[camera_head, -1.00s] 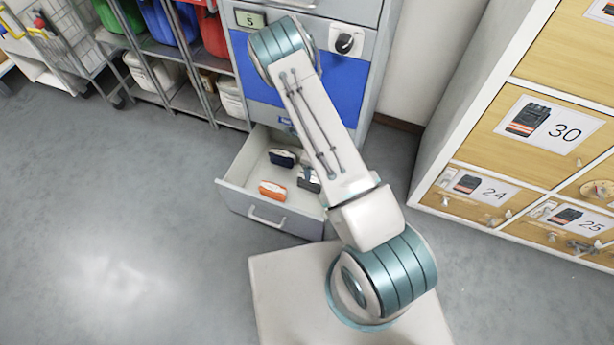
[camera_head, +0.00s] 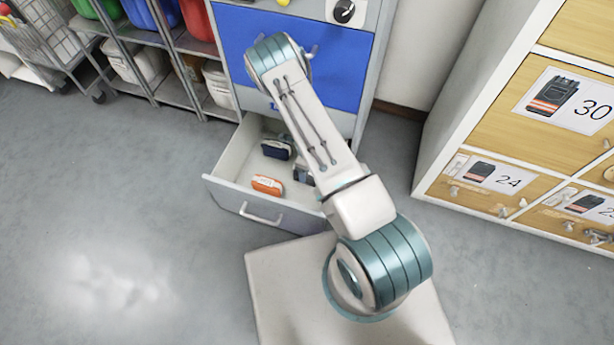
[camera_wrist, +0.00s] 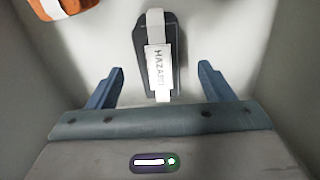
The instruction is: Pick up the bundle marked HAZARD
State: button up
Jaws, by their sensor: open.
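The bundle marked HAZARD (camera_wrist: 171,50) is dark with a white band and label. In the wrist view it lies on the drawer floor, just beyond and between my fingertips. My gripper (camera_wrist: 160,80) is open and empty, one blue finger to each side. In the head view a dark grey bundle (camera_head: 303,173) shows partly behind my arm, and my gripper is hidden there. An orange bundle (camera_head: 267,185) and a dark blue bundle (camera_head: 277,149) lie in the same drawer. The orange one also shows at the wrist view's upper left (camera_wrist: 62,8).
The open grey drawer (camera_head: 225,193) juts from a cabinet with a blue front (camera_head: 340,75). Numbered wooden lockers (camera_head: 484,190) stand at the right. Shelves with bins (camera_head: 130,55) and a wire trolley (camera_head: 52,30) stand at the back left. The left floor is clear.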

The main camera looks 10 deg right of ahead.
notch_tip(320, 180, down, 5)
jog(key=b, duration=0.3)
jog(key=shift+f, duration=0.2)
jog(key=shift+r, duration=0.1)
jog(key=c, duration=1.2)
